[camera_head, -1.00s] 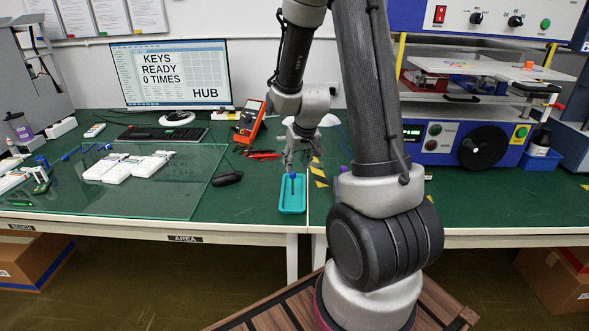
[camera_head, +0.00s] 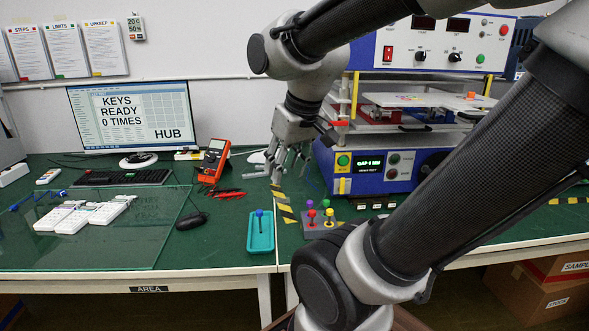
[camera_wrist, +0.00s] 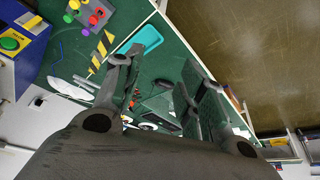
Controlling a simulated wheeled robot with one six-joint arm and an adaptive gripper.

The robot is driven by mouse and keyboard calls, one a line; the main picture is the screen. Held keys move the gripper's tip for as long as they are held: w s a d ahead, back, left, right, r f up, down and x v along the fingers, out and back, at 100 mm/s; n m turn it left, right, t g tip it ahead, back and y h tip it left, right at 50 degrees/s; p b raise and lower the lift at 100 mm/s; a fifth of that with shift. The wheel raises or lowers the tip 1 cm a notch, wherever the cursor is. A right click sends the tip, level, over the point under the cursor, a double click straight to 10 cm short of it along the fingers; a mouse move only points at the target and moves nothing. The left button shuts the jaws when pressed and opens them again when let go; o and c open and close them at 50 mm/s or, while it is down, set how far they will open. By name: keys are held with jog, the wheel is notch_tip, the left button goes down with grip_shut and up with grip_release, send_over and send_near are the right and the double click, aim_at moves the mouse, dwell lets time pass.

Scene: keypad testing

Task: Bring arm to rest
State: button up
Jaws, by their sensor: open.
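My gripper (camera_head: 290,172) hangs in the air above the back of the green bench, left of the blue test machine. Its fingers are apart and nothing is between them. In the wrist view my gripper (camera_wrist: 165,80) also shows spread and empty, with the bench beyond it. The arm is bent, with its upper links raised across the right side of the head view. A blue-topped peg (camera_head: 259,222) stands upright in the teal tray (camera_head: 260,245) at the bench's front edge, below and left of the gripper. The tray also shows in the wrist view (camera_wrist: 140,40).
A grey block with coloured knobs (camera_head: 318,216) is right of the tray. The blue test machine (camera_head: 372,170) stands close right of the gripper. White keypads (camera_head: 85,214) lie on a glass plate at left. A monitor (camera_head: 130,115) and orange meter (camera_head: 213,160) stand behind.

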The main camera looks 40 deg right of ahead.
jog(key=s, duration=0.4)
jog(key=shift+a+r, duration=0.25)
jog(key=shift+r, duration=0.15)
